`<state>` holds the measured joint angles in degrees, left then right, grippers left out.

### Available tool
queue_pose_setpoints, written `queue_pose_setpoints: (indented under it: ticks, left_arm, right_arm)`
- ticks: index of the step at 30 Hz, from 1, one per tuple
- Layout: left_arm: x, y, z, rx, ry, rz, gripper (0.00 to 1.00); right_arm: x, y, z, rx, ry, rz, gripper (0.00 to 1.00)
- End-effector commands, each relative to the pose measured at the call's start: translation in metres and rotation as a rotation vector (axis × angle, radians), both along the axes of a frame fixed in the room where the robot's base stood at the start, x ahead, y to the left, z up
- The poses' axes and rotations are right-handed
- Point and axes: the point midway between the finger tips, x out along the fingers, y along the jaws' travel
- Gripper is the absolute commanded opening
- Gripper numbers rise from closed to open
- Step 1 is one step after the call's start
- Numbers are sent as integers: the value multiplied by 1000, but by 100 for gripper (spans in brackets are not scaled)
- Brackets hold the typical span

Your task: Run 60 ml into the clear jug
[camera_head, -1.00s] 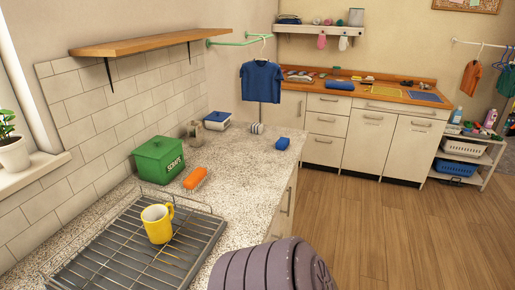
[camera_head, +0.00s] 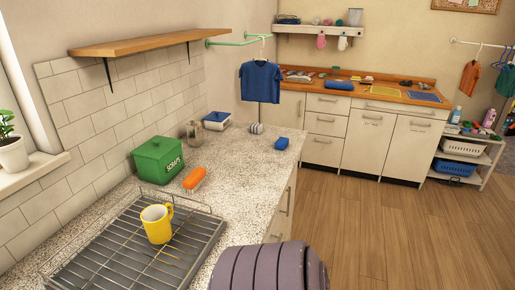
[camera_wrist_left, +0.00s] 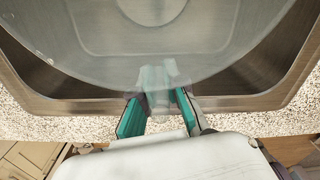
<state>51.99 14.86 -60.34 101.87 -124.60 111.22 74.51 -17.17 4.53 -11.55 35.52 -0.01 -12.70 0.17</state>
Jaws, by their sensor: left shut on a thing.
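In the left wrist view, a large clear round vessel (camera_wrist_left: 75,52), which looks like the clear jug, fills the upper middle. My left gripper (camera_wrist_left: 165,98) has teal fingers shut on it at its near side, partly seen through the clear wall. The vessel is over a metal sink basin (camera_wrist_left: 283,75). I cannot make out any water or level marks in it. The head view shows neither the sink nor this vessel. My right gripper is in neither view.
In the head view, a yellow mug (camera_head: 157,224) stands on a wire drying rack (camera_head: 95,262). A green scraps bin (camera_head: 159,160), an orange brush (camera_head: 194,178) and a blue item (camera_head: 281,143) are on the speckled counter (camera_head: 240,185). The counter's right part is mostly clear.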

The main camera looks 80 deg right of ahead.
Motion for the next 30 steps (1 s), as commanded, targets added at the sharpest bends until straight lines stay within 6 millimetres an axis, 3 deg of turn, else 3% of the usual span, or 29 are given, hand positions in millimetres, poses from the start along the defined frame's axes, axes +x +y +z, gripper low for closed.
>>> queue_pose_setpoints:
  ticks: [6,12,23,30]
  left_arm:
    - [1,0,31,-2,-5,-1,0]
    - [1,0,49,-1,-5,0,0]
    - [0,1,52,0,-3,-12,0]
    - [0,15,50,1,-8,-231,0]
  right_arm:
    - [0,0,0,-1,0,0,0]
    - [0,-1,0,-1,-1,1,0]
    - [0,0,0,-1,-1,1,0]
    - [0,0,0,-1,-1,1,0]
